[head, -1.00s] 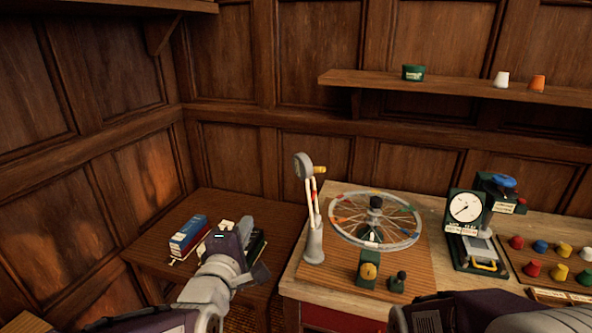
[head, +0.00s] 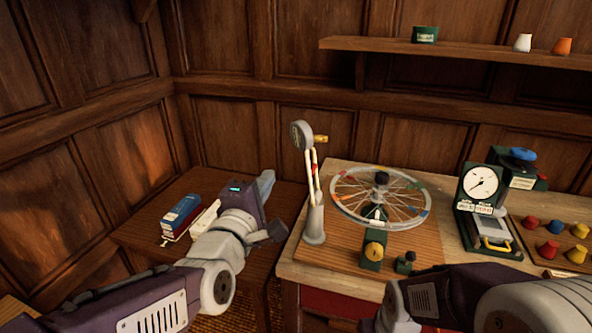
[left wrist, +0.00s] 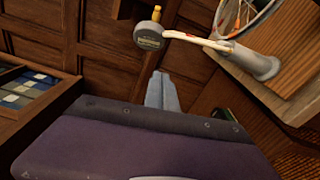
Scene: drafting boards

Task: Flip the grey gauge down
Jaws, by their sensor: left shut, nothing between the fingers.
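The grey gauge (head: 302,135) is a round grey head with a brass stub, raised on pale arms above a grey post (head: 314,222), left of the spoked wheel. In the left wrist view the gauge (left wrist: 149,37) shows as a dark round disc beyond my fingertips, with its arms running right to the post. My left gripper (head: 265,182) is shut and empty, left of the post and lower than the gauge head, apart from it. Its closed fingers (left wrist: 162,90) point toward the gauge in the left wrist view. My right arm enters at lower right; its fingers are out of view.
The spoked wheel (head: 345,208) stands on a wooden board with a brass-faced green block (head: 374,252) in front. A white dial device (head: 481,184) and coloured knobs (head: 549,249) are farther right. A blue box (head: 181,215) lies on the lower left table. A shelf (head: 440,50) runs above.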

